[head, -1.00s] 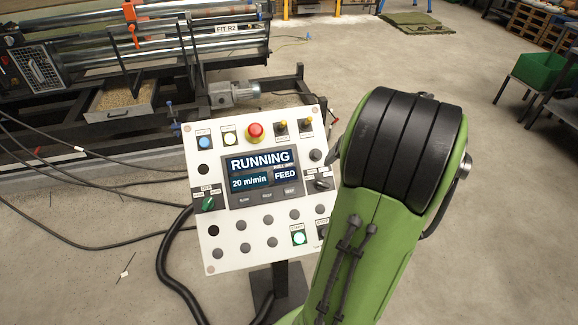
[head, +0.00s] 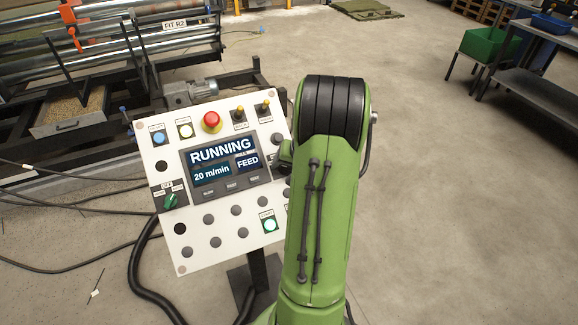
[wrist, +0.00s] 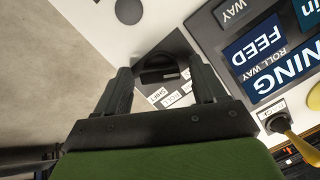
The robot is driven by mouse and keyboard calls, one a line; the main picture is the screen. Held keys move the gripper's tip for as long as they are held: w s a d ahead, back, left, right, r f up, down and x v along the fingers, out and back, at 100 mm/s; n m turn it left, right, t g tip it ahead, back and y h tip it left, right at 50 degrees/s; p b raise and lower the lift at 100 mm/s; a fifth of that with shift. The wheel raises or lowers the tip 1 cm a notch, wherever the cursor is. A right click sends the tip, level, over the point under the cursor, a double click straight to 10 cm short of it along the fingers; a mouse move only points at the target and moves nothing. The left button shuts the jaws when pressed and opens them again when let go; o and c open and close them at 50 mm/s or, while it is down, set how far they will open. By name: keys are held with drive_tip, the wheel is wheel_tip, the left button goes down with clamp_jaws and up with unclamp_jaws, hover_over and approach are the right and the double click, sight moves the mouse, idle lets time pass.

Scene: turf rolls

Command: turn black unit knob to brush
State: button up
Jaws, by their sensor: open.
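The black unit knob (wrist: 158,75) shows in the wrist view on a dark grey plate of the white control panel (head: 160,232). Its bar lies nearly level in that view, with a pale mark toward its right end. In the head view, my green arm hides the knob and most of my gripper.
The panel screen (head: 225,160) reads RUNNING, 20 m/min and FEED.

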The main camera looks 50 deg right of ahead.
drive_tip(key=c, duration=1.1)
drive_tip(key=shift+o, duration=0.2)
drive_tip(key=shift+m, duration=0.3)
drive_tip(key=m+p, duration=0.1)
drive_tip(key=m, duration=0.2)
drive_tip(key=shift+s+m+t, duration=0.1)
drive_tip(key=shift+m+t, duration=0.2)
drive_tip(key=shift+t, duration=0.1)
drive_tip(key=shift+m+t, duration=0.5)
drive_tip(key=shift+m, duration=1)
drive_tip(key=o, duration=1.1)
drive_tip(key=shift+c, duration=0.2)
